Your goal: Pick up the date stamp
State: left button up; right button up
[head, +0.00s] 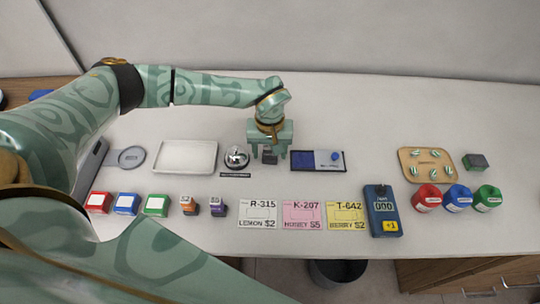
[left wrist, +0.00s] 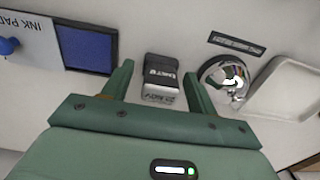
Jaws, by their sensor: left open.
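The date stamp, as I take it, is a small block with a dark top and a pale lettered lower part (left wrist: 160,82) in the left wrist view. In the head view it is a small dark block (head: 269,157) on the white counter, partly hidden by my gripper. My left gripper (head: 269,152) is open and points down over it. In the left wrist view the fingers (left wrist: 158,72) lie on either side of the stamp, with a gap on each side. I cannot tell how far down the fingers reach. My right gripper is not in view.
A blue ink pad (head: 318,161) lies right of the stamp. A silver bell (head: 236,157) and white tray (head: 185,157) stand left. Price cards (head: 302,215), several small colored boxes (head: 127,203) and a blue counter device (head: 382,211) line the front. The counter behind is clear.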

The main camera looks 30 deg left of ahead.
pick_arm(q)
jog(key=c, duration=1)
jog(key=shift+r, duration=0.1)
